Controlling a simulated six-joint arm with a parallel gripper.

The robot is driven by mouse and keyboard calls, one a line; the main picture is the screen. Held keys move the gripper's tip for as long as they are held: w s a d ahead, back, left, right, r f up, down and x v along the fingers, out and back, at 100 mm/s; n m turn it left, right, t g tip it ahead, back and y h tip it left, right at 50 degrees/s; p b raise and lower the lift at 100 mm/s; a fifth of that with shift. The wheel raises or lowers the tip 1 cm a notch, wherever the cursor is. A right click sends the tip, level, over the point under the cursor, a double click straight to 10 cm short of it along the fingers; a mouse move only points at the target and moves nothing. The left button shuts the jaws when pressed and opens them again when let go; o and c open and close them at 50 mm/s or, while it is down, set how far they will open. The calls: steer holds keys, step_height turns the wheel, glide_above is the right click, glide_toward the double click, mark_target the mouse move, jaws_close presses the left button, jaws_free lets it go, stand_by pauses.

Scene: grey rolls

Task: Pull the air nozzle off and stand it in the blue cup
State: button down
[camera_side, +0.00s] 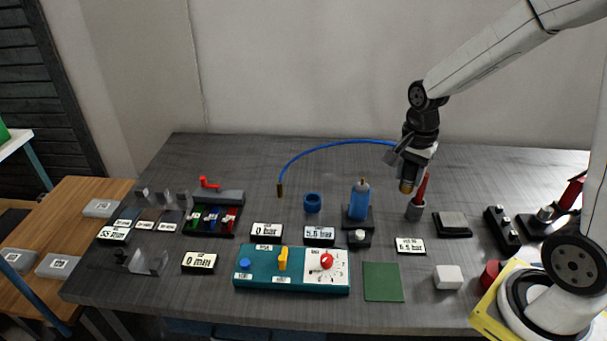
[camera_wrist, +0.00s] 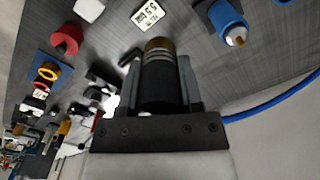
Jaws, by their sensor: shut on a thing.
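My gripper (camera_wrist: 160,85) is shut on a dark ringed cylinder with a brass end (camera_wrist: 158,45). In the side view my gripper (camera_side: 408,177) holds it with the brass end down, above the table. A blue hose (camera_side: 335,147) runs from a brass fitting to the gripper; whether it joins the held piece is hidden. I cannot tell whether the held piece is the air nozzle. The blue cup (camera_side: 313,203) stands left of a blue cylinder (camera_side: 360,201) with a pale tip, which also shows in the wrist view (camera_wrist: 226,17). The cup looks empty.
A grey holder (camera_side: 415,212) with a red tapered piece stands just below and right of my gripper. A teal panel (camera_side: 262,278) with knobs and a dial lies in front. A green mat (camera_side: 382,282) is clear. Small display blocks and black stands surround the area.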

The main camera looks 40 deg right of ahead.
mark_target(407, 186)
steer(key=shift+f, duration=1.75)
steer(key=shift+r, duration=0.1)
steer(key=shift+r, duration=2.45)
steer(key=w+a, duration=0.2)
steer(key=w, duration=1.1)
steer(key=w+a, duration=0.2)
steer(key=w, duration=1.1)
step_height(407, 186, down, 12)
steer(key=shift+s+d, duration=0.15)
steer(key=shift+d, duration=0.05)
steer(key=shift+f, duration=0.15)
